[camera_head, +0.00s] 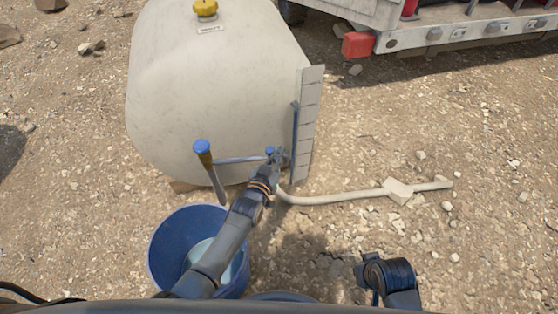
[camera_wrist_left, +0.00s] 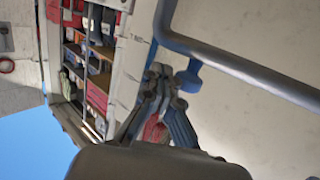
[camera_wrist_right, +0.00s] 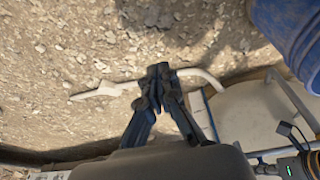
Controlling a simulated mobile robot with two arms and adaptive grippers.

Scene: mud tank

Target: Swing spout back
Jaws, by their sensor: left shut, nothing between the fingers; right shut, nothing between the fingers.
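The spout (camera_head: 238,160), a thin grey pipe, runs left from the lower front of the pale tank (camera_head: 215,90). Its left end bends down above the blue bucket (camera_head: 158,240). In the left wrist view the grey pipe (camera_wrist_left: 255,75) crosses the upper right, with a blue fitting (camera_wrist_left: 188,78) below it. My left gripper (camera_head: 272,160) is at the pipe's right end, by the tank; its fingers (camera_wrist_left: 165,75) are shut beside the blue fitting. Contact is unclear. My right gripper (camera_head: 362,271) is low over the ground at right; its fingers (camera_wrist_right: 158,72) are shut and empty.
A graduated strip (camera_head: 307,120) stands at the tank's right edge. A pale hose (camera_head: 335,198) with a block (camera_head: 398,190) lies on gravel. A truck (camera_head: 470,30) is behind.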

